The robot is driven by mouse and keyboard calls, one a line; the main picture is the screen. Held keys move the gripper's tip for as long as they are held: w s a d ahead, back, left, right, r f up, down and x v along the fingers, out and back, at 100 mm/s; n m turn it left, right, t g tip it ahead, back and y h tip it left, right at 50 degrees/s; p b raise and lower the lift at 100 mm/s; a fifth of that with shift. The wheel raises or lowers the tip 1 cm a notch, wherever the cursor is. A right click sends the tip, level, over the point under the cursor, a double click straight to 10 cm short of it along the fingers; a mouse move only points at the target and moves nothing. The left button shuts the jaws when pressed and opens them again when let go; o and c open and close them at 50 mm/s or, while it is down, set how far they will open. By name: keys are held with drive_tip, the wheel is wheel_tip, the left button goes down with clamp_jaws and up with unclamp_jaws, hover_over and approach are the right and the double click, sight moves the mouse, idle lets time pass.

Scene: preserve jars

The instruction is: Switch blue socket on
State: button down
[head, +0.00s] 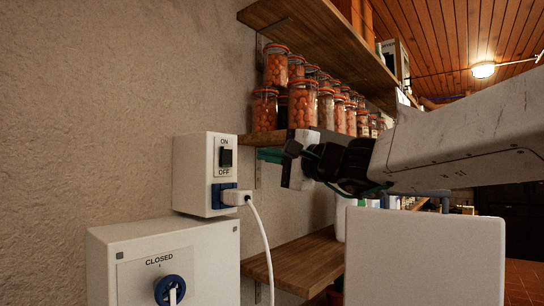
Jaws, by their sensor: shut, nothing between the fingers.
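The blue socket (216,196) is on the front of a white box (190,175) on the wall. A white plug (235,197) sits in it, with a white cable hanging down. Above the socket is a black rocker switch (226,157) marked ON above and OFF below. I cannot tell which way the rocker is tipped. My gripper (287,160) is shut and empty, to the right of the switch and apart from it in the picture.
A larger white cabinet (105,270) below has a blue rotary knob (171,291) labelled CLOSED. Wooden shelves (310,258) line the wall to the right, with several orange-filled preserve jars (276,66) above and behind my gripper. The wall left of the box is bare.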

sight(228, 149)
drive_tip(key=x, duration=1)
drive_tip(key=shift+w+a+r, duration=0.15)
drive_tip(key=shift+a, duration=0.05)
drive_tip(key=shift+d, duration=0.1)
drive_tip(key=s+d+r, duration=0.2)
drive_tip(key=s+d, duration=0.7)
drive_tip(key=d, duration=0.1)
drive_tip(key=shift+d, duration=0.25)
